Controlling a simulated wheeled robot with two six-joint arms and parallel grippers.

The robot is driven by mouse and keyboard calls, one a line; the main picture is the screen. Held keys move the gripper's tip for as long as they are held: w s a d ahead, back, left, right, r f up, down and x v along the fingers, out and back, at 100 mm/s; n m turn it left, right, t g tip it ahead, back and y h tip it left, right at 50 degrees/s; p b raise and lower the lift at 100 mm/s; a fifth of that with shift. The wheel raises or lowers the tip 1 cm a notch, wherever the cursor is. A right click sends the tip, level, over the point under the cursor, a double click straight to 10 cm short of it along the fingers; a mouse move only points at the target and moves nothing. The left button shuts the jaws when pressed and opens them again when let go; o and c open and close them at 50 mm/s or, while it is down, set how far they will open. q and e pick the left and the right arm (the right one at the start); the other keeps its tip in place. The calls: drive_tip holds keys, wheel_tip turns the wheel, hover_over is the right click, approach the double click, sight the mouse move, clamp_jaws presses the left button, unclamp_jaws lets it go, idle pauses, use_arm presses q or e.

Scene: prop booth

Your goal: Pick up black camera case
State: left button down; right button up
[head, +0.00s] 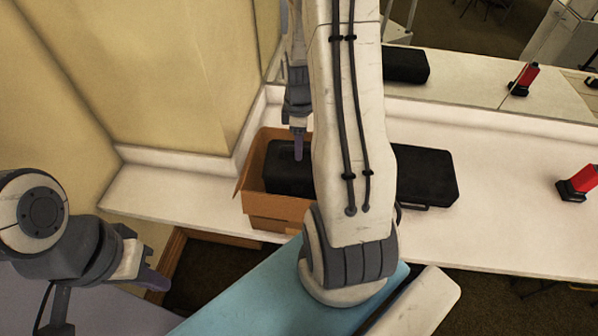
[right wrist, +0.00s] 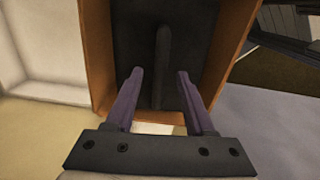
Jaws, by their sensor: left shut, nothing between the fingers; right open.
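A black case (head: 290,178) with a raised handle lies in an open cardboard box (head: 276,209) on the white counter; it also shows in the right wrist view (right wrist: 187,45). A second black case (head: 430,178) lies on the counter right of the box, partly hidden by my right arm. I cannot tell which one is the camera case. My right gripper (head: 299,152) is over the box, its open fingers (right wrist: 158,74) pointing at the cased handle, one on each side and apart from it. My left gripper (head: 155,281) is shut and empty at lower left, away from the counter.
A red and black object (head: 579,184) stands at the counter's right. The counter (head: 510,220) is clear between it and the second case. A mirror (head: 465,75) behind the counter reflects a black case and the red object. A wall (head: 150,80) closes the left side.

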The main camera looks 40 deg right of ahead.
drive_tip(key=shift+f, duration=1.05)
clamp_jaws()
idle(0.6)
